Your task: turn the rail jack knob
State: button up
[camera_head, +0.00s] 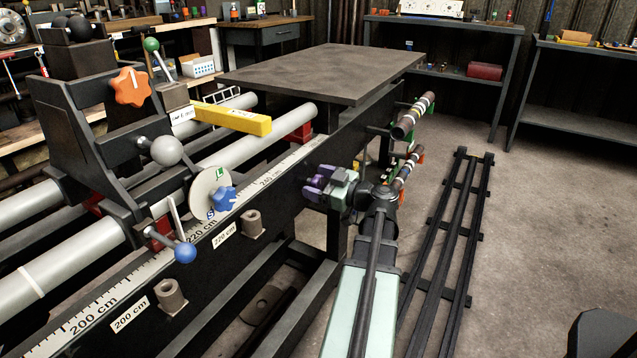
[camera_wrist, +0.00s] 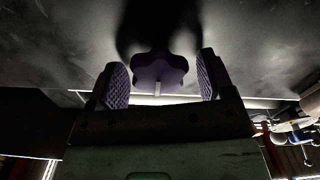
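A dark purple lobed knob (camera_wrist: 160,70) shows in the wrist view between the two textured finger pads of my gripper (camera_wrist: 163,80). The fingers are apart, with a gap on each side of the knob, and no contact shows. In the head view my gripper (camera_head: 322,182) is at the front side of the lathe bed, by its right part. Purple parts show there, but the knob is hard to tell from the fingers. A blue star knob (camera_head: 222,199) sits on a round plate marked L and S. An orange star knob (camera_head: 131,87) is on the black carriage.
The long black lathe bed (camera_head: 262,225) with its ruler strip runs beside my arm. A grey flat plate (camera_head: 325,72) lies across its far end. Striped cylindrical parts (camera_head: 413,116) stick out beyond my gripper. A floor rail (camera_head: 450,240) lies to the right, with open floor beyond.

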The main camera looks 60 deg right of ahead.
jog(key=c, duration=0.8)
jog(key=shift+m, duration=0.4)
jog(key=m, duration=0.4)
jog(key=shift+d, duration=0.15)
jog(key=m, duration=0.5)
jog(key=shift+d, duration=0.1)
jog(key=o, duration=0.9)
